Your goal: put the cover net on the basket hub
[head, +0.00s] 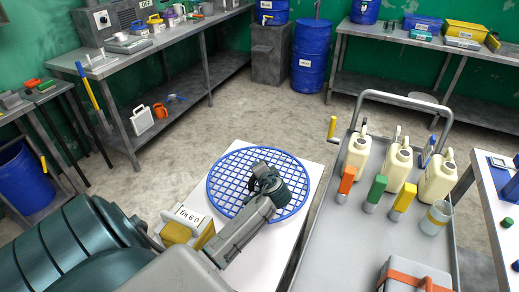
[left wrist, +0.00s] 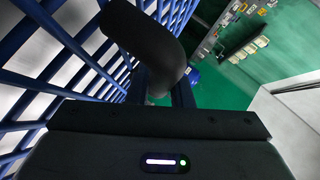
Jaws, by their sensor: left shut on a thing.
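The cover net (head: 232,178) is a round blue ring with a blue grid, in the middle of the head view. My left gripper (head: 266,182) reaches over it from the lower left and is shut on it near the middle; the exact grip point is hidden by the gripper. In the left wrist view the net's blue bars (left wrist: 40,62) fill the left side, close to a dark curved piece. I cannot make out the basket hub; the net and my arm cover that area. My right gripper is not in view.
A white surface (head: 240,262) lies below the net. A yellow block with a label (head: 183,230) is beside my arm. Floor behind is clear.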

